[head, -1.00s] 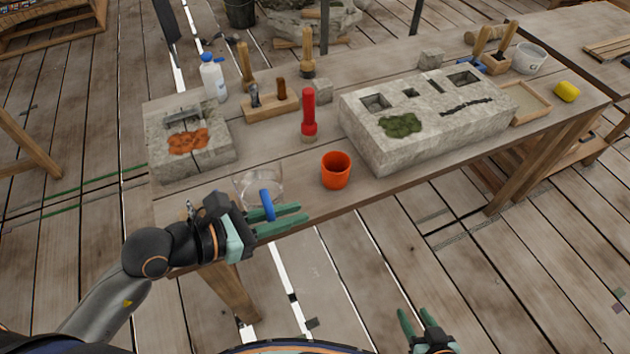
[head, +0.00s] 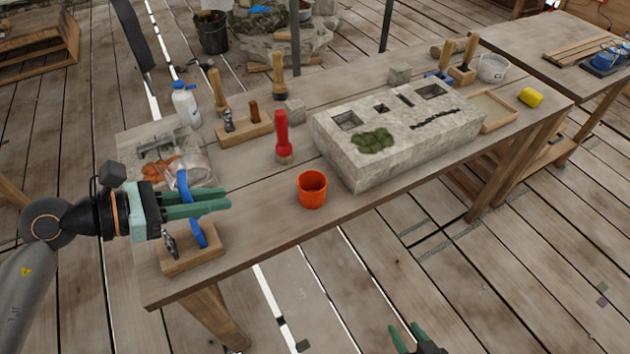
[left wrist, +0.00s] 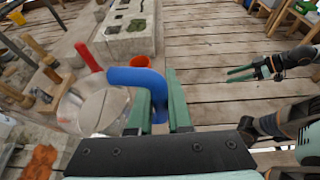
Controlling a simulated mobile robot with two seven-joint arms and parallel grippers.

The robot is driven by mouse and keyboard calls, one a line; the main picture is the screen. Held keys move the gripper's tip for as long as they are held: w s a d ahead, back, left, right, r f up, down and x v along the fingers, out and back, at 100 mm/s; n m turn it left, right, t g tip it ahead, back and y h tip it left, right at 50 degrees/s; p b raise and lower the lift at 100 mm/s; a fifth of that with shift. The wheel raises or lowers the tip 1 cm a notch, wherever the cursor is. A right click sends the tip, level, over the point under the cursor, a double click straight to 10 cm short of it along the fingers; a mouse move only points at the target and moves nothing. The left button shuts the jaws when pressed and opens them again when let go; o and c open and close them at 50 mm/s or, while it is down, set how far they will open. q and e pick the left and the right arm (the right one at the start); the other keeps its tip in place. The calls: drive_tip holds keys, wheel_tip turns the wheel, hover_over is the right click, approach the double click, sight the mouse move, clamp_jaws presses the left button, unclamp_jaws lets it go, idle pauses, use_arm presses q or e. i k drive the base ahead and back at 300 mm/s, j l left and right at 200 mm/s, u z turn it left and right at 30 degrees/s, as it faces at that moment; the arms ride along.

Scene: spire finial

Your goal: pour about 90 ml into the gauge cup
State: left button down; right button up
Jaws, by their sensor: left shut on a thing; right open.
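My left gripper (head: 222,201) is shut on the blue handle (head: 190,208) of a clear jug (head: 197,172). The jug appears held above the table's left part, in front of the grey stone block with an orange patch. The left wrist view shows the jug (left wrist: 103,111) and its handle (left wrist: 140,78) between the fingers. An orange cup (head: 312,190), probably the gauge cup, stands upright near the table's front edge, right of the jug and apart from it. The jug's contents are hard to tell. My right gripper (head: 406,330) is open and empty at the bottom, off the table.
A wooden block (head: 205,252) with a metal tool stands at the front left corner. A red-handled tool (head: 283,138) stands behind the cup. A large stone block (head: 345,160) lies right of it. A white bottle (head: 186,105) stands behind left. Table between jug and cup is clear.

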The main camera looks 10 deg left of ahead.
sight(312, 184)
drive_tip(key=k+l, duration=0.1)
drive_tip(key=l, duration=0.35)
drive_tip(key=k+l, duration=0.1)
drive_tip(key=l, duration=0.4)
drive_tip(key=k+l, duration=0.1)
drive_tip(key=l, duration=0.35)
